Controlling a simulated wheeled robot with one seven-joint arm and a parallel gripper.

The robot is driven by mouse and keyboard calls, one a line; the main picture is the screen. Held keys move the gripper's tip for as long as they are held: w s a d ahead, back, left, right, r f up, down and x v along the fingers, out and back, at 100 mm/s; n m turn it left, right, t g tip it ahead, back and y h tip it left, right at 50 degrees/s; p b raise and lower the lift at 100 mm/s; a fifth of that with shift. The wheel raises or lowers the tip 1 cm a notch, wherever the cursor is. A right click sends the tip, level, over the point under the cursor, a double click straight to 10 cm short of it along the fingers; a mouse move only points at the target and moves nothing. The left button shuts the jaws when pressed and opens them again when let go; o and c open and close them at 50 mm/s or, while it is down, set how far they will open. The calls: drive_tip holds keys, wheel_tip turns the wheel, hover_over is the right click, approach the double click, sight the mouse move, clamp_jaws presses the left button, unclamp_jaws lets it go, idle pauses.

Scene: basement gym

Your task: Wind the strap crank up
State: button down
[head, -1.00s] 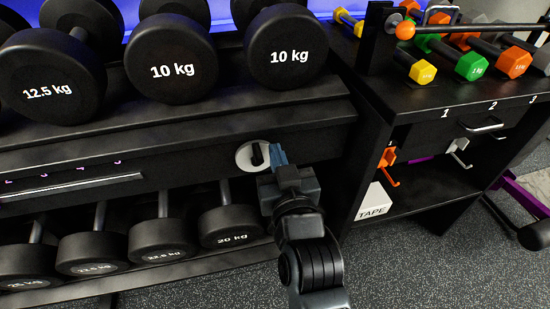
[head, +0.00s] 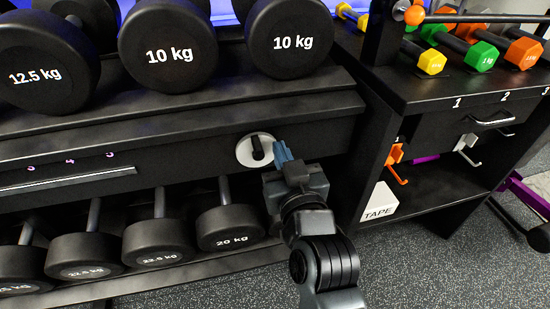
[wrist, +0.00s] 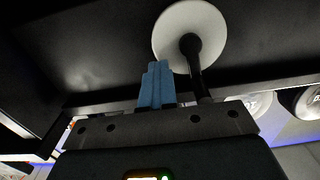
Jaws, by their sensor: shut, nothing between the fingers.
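The strap crank is a white round disc (head: 243,152) with a short black handle (head: 257,148), set on the front of the black dumbbell rack. In the head view the handle stands near upright, leaning slightly. My gripper (head: 282,152), with blue fingers, is shut and empty just right of the handle. In the wrist view the blue fingers (wrist: 157,84) are together beside the black handle (wrist: 193,66), below the white disc (wrist: 170,30). I cannot tell whether the fingers touch the handle.
Dumbbells line the upper shelf (head: 180,100) above the crank. A 20 kg dumbbell (head: 228,222) and others sit below. On the right are a black cabinet (head: 420,90) with orange (head: 396,160) and grey (head: 467,150) hooks, and a white TAPE box (head: 378,203). Speckled floor (head: 420,270) is open in front.

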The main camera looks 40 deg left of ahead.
sight(247, 166)
drive_tip(key=f, duration=0.2)
drive_tip(key=s+a+f+b, duration=0.1)
drive_tip(key=f, duration=0.3)
drive_tip(key=shift+s+a+b, duration=0.25)
drive_tip(key=shift+s+b, duration=0.1)
drive_tip(key=shift+b, duration=0.05)
drive_tip(key=s+a+p, duration=0.1)
drive_tip(key=p, duration=0.1)
drive_tip(key=shift+s+p, duration=0.15)
drive_tip(key=shift+p, duration=0.15)
drive_tip(key=s+a+p, duration=0.1)
drive_tip(key=p, duration=0.2)
drive_tip(key=shift+r+p, duration=0.2)
drive_tip(key=shift+p, duration=0.2)
drive_tip(key=shift+s+a+r+p, duration=0.15)
drive_tip(key=shift+p, duration=0.55)
drive_tip(key=shift+s+a+r+p, duration=0.1)
drive_tip(key=shift+s+r+p, duration=0.05)
drive_tip(key=shift+p, duration=0.65)
